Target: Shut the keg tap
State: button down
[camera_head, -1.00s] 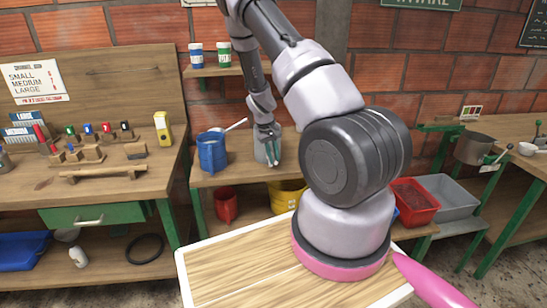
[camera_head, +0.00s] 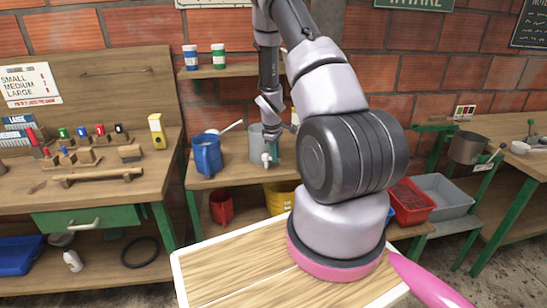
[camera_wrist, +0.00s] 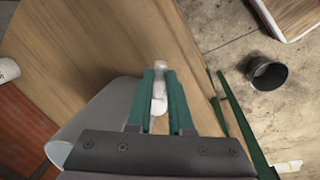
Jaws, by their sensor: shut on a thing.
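The grey keg (camera_head: 257,145) stands on the middle bench, and its pale tap (camera_head: 266,160) sticks out low on the front. In the wrist view the keg (camera_wrist: 92,122) is a smooth grey cylinder at lower left. My gripper (camera_wrist: 160,77) has teal fingers on both sides of the white tap (camera_wrist: 161,67) and is shut on part of it. White pieces show between the fingers and just past their tips. In the head view the fingertips are hard to make out against the keg. The handle's exact angle is unclear.
A blue jug (camera_head: 207,155) with a ladle stands left of the keg. Below are a red container (camera_head: 221,207) and a yellow bucket (camera_head: 279,198). A dark bucket (camera_wrist: 266,73) stands on the floor in the wrist view. A shelf (camera_head: 232,71) with two jars is above.

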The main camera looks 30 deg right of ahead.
jog(key=n, duration=0.1)
jog(key=d+n, duration=0.1)
jog(key=n, duration=0.1)
jog(key=w+n, duration=0.1)
jog(key=shift+w+d+y, duration=0.1)
jog(key=shift+d+y, duration=0.2)
jog(key=shift+w+d+n+t+y, duration=0.2)
jog(key=shift+w+n, duration=0.1)
jog(key=shift+n, duration=0.5)
jog(key=shift+w+d+n+t+y, duration=0.1)
jog(key=shift+w+n+t, duration=0.15)
jog(key=shift+n, duration=0.55)
jog(key=c, duration=0.8)
grip_release()
jog(key=shift+r, duration=0.1)
jog(key=v, duration=1)
jog(key=shift+a+r, duration=0.1)
jog(key=shift+r, duration=0.15)
